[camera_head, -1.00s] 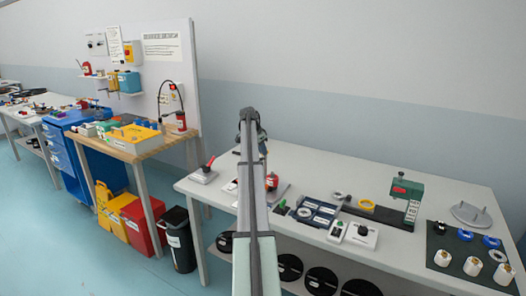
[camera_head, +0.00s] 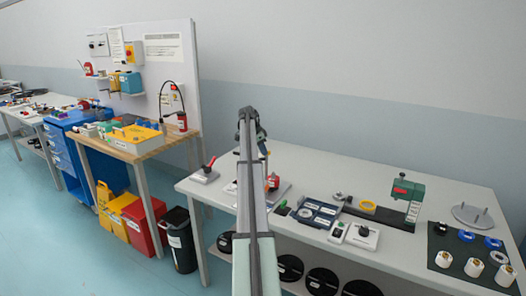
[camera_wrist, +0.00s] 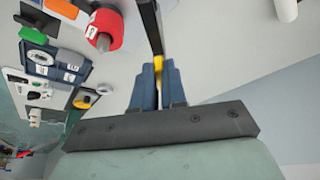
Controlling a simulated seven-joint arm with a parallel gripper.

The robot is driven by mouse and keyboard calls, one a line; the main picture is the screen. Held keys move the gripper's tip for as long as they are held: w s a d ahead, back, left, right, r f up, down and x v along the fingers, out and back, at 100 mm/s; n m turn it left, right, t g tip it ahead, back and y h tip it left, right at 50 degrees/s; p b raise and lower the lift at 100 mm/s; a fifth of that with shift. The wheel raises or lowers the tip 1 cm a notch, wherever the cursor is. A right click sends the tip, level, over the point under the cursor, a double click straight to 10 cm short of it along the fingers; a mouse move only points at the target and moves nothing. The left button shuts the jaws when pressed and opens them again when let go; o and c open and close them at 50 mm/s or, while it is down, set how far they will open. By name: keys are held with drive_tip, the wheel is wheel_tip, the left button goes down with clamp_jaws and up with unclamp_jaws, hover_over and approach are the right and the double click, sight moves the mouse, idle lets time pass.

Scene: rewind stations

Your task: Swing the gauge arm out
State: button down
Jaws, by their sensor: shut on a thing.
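My gripper (camera_wrist: 157,88) shows in the wrist view with its two blue fingers close together. They are shut on a yellow part of the gauge arm (camera_wrist: 151,25), a dark bar that runs up out of the top of the picture. The gauge arm's far end is out of view there. In the head view, my gripper (camera_head: 263,146) is at the back of the white bench, partly behind my own arm. The gauge arm is too small and too hidden there to make out clearly.
A red roll (camera_wrist: 108,26) lies left of the gauge arm in the wrist view. On the bench (camera_head: 330,168) stand a blue-grey tray (camera_head: 318,213), a switch box (camera_head: 363,237) and a green post (camera_head: 407,197). The bench's back strip right of my gripper is clear.

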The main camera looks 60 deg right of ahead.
drive_tip(key=c, duration=1.2)
unclamp_jaws()
drive_tip(key=v, duration=1.3)
drive_tip(key=shift+w+r, duration=0.1)
drive_tip(key=shift+r, duration=0.25)
